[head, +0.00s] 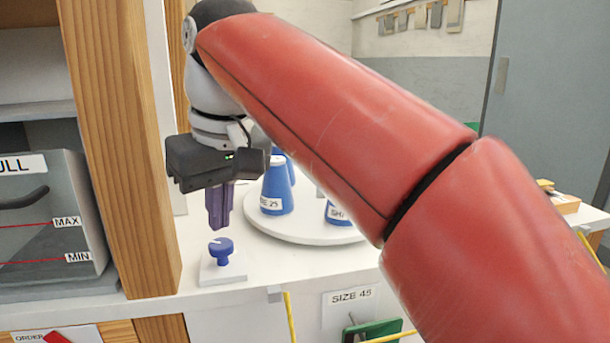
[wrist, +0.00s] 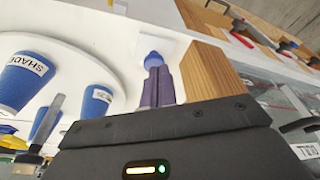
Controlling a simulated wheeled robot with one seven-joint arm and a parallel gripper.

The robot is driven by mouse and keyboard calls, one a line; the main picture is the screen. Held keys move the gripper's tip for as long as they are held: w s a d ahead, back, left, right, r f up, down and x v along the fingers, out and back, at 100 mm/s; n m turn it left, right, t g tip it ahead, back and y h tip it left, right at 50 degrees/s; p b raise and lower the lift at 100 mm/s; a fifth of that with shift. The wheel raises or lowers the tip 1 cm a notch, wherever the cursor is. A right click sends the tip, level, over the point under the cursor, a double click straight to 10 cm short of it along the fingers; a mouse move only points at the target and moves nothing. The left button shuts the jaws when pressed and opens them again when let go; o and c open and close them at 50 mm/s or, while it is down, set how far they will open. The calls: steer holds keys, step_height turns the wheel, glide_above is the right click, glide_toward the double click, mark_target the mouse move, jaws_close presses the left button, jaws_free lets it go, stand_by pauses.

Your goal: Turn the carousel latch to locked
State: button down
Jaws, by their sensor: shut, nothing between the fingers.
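The carousel latch is a blue knob (head: 221,250) on a small white base plate (head: 222,270) at the front of the white bench, left of the carousel. A pale mark shows on its top, but I cannot read its setting. My gripper (head: 219,222) has purple fingers that point down and are shut and empty. In the head view the fingertips are just above the knob with a small gap. In the wrist view the knob (wrist: 152,60) shows just beyond the fingertips (wrist: 156,72). The round white carousel (head: 290,232) stands behind and right of the knob, partly hidden by my arm.
Blue labelled cups (head: 277,190) stand on the carousel close to my gripper's right. A wooden post (head: 125,150) and a grey bin (head: 55,225) with MAX and MIN lines are on the left. The bench is clear around the knob plate.

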mark_target(222, 253)
steer(key=shift+r, duration=0.1)
steer(key=w+f+n+b, duration=0.1)
steer(key=f+n, duration=0.1)
steer(key=w+d+f+n+b, duration=0.1)
steer(key=w+f+n+b, duration=0.1)
steer(key=w+d+f+n+g+b, duration=0.1)
steer(key=f+n+b, duration=0.1)
steer(key=shift+w+d+y, duration=0.15)
steer(key=shift+y, duration=0.15)
stand_by(0.8)
steer(key=shift+a, duration=0.2)
stand_by(0.6)
steer(key=shift+s+p, duration=0.25)
steer(key=shift+p, duration=0.2)
steer(key=shift+s+r+p, duration=0.1)
steer(key=shift+s+p, duration=0.25)
steer(key=shift+s, duration=0.05)
steer(key=shift+s+a+p, duration=0.35)
steer(key=shift+s+p, duration=0.2)
